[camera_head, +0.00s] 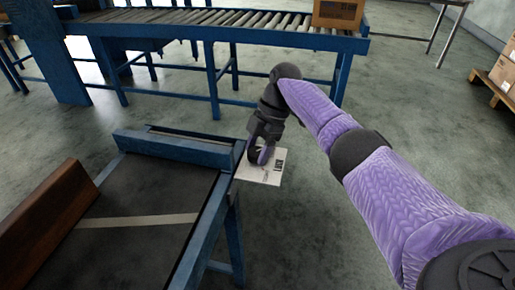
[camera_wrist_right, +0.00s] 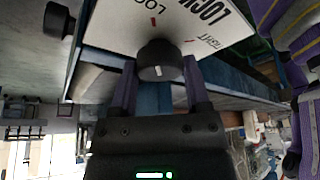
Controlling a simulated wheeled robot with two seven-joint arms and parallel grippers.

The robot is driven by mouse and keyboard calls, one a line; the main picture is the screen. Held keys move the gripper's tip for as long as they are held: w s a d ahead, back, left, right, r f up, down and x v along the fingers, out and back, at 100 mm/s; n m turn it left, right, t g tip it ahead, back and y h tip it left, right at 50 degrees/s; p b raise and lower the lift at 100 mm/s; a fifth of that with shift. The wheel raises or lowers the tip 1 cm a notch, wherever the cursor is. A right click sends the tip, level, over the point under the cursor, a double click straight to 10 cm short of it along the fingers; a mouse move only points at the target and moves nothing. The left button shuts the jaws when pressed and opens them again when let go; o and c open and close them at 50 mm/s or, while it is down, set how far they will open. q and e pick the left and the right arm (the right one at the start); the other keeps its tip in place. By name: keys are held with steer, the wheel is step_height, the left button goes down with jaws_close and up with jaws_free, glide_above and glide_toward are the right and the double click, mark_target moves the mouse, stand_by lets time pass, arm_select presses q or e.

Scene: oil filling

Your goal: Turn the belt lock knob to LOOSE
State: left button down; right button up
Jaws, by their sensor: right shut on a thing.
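The belt lock knob (camera_wrist_right: 160,58) is a dark round knob with a short white line on its face. It sits on a white label plate (camera_wrist_right: 205,22) printed with large "LOCK" lettering, a partly cut-off "LOO", "TIGHT" and small red marks. In the head view the plate (camera_head: 272,170) is at the side of the blue-framed conveyor. My right gripper (camera_wrist_right: 160,82) has its two purple fingers on either side of the knob and is shut on it. In the head view this gripper (camera_head: 260,155) hides the knob. My left gripper is not in view.
The blue-framed conveyor (camera_head: 207,225) with a dark belt lies at the lower left, with a brown board (camera_head: 48,215) on it. A blue roller conveyor (camera_head: 215,18) with a cardboard box (camera_head: 338,13) stands behind. The floor between them is clear.

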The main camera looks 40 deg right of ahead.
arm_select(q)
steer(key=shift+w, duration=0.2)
arm_select(e)
steer(key=o, duration=1.3)
arm_select(q)
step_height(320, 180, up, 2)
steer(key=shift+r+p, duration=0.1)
steer(key=shift+p, duration=1.05)
arm_select(e)
steer(key=v, duration=0.9)
steer(key=shift+d+r, duration=0.1)
steer(key=shift+r, duration=0.3)
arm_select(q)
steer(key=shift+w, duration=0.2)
